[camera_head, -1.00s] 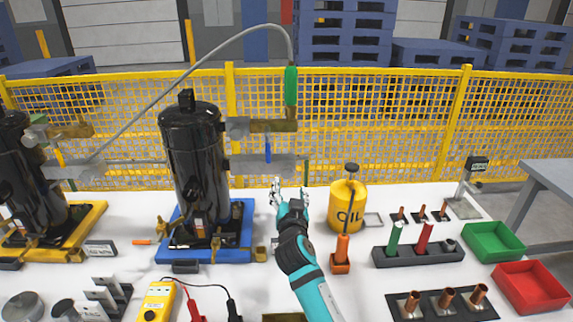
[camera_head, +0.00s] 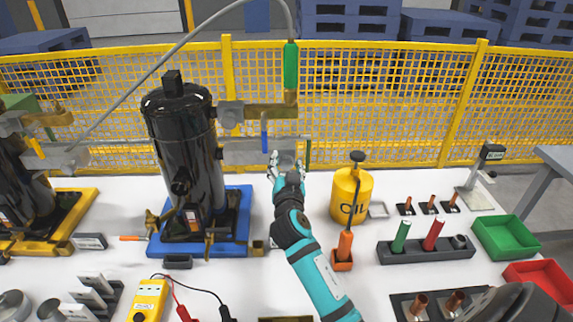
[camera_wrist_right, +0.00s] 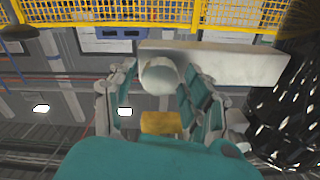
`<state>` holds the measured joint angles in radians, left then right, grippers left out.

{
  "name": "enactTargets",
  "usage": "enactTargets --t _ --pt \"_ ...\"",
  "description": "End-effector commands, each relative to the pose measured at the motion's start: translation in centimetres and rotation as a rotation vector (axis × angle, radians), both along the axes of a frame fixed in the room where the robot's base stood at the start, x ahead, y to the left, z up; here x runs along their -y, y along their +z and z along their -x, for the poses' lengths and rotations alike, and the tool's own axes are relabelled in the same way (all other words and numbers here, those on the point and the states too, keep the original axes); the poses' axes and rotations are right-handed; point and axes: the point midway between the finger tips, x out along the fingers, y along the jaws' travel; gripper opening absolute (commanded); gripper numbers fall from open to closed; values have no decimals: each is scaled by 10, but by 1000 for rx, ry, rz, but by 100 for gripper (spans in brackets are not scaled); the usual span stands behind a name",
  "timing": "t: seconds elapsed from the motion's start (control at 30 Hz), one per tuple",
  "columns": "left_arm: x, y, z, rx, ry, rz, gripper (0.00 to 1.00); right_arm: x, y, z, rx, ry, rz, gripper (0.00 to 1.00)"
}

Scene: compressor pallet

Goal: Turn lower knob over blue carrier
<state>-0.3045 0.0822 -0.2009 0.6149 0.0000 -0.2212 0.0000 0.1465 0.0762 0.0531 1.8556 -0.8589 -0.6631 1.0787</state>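The black compressor (camera_head: 187,145) stands on the blue carrier (camera_head: 160,245). Two pipe fittings reach right from it, the upper with a green valve handle (camera_head: 291,67), the lower grey (camera_head: 240,155) with a blue lever (camera_head: 265,134). The lower knob shows as a pale round end (camera_wrist_right: 160,77) in the right wrist view, on a pale bar. My right gripper (camera_head: 287,165) is raised at the lower fitting's right end. In the wrist view its fingers (camera_wrist_right: 158,88) stand open on either side of the knob; I cannot tell whether either touches it. My left gripper is not in view.
A yellow oil can (camera_head: 352,194) stands just right of my right forearm. A second compressor sits on a yellow carrier (camera_head: 48,245) at left. A yellow multimeter (camera_head: 149,300), a tube rack (camera_head: 426,252) and a green bin (camera_head: 505,237) are on the white table. A yellow mesh fence stands behind.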

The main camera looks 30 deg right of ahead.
Motion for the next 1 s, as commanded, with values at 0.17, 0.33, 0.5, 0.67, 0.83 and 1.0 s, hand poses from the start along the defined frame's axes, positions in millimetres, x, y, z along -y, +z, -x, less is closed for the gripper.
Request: enactTargets --t 0.17,0.33,0.5,0.67,0.83,1.0 --pt "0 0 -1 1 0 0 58 0 0 0 0 0 0 24" --pt "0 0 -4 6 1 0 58 0 0 0 1 0 1 3" --pt "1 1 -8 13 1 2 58 0 0 0 -3 0 7 3" --pt "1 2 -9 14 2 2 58 0 1 0 -25 0 43 3" --pt "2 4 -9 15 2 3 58 0 1 0 -75 -1 125 3" --pt "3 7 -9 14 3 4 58 0 2 0 -149 -1 247 3"
